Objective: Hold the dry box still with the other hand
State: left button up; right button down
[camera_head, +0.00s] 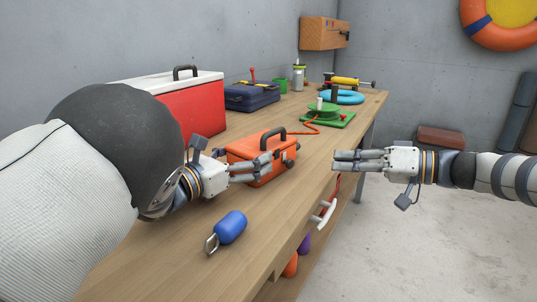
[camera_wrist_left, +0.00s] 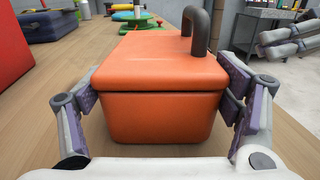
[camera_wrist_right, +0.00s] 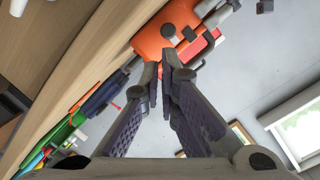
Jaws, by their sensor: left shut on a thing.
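The dry box is an orange case (camera_head: 250,150) with a dark handle and dark latches, resting on the wooden workbench (camera_head: 190,255). My left gripper (camera_head: 262,168) is shut on it, with a finger on each side of its near end. In the left wrist view the box (camera_wrist_left: 160,115) fills the space between the finger pads, its lid down. My right gripper (camera_head: 338,161) is empty beyond the bench's right edge, apart from the box, its fingers close together. The right wrist view shows these fingers (camera_wrist_right: 160,75) nearly meeting, with the orange box (camera_wrist_right: 160,30) beyond them.
A blue float (camera_head: 231,226) with a metal clip lies on the near bench. A red cooler (camera_head: 190,112) and blue toolbox (camera_head: 250,97) stand behind the box. A green reel (camera_head: 322,112) with orange line and a cyan ring (camera_head: 342,97) lie farther along.

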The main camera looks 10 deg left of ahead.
aim_at(287, 163)
jog(key=r+m+t+h, duration=0.1)
jog(key=s+d+r+m+t+h, duration=0.1)
jog(key=r+m+t, duration=0.1)
jog(key=r+m+t+h, duration=0.1)
jog(key=shift+s+d+r+m+t, duration=0.35)
jog(key=shift+d+m+t, duration=0.05)
jog(key=x, duration=0.9)
jog(key=shift+w+a+f, duration=0.1)
jog(key=shift+w+a, duration=0.05)
jog(key=shift+a, duration=0.15)
jog(key=shift+s+a+f, duration=0.25)
jog(key=shift+a+f, duration=0.25)
jog(key=shift+f, duration=0.1)
jog(key=shift+s+a+f, duration=0.3)
jog(key=shift+a+f, duration=0.2)
jog(key=shift+f, duration=0.1)
jog(key=shift+s+a+f, duration=0.2)
jog(key=shift+a, duration=0.05)
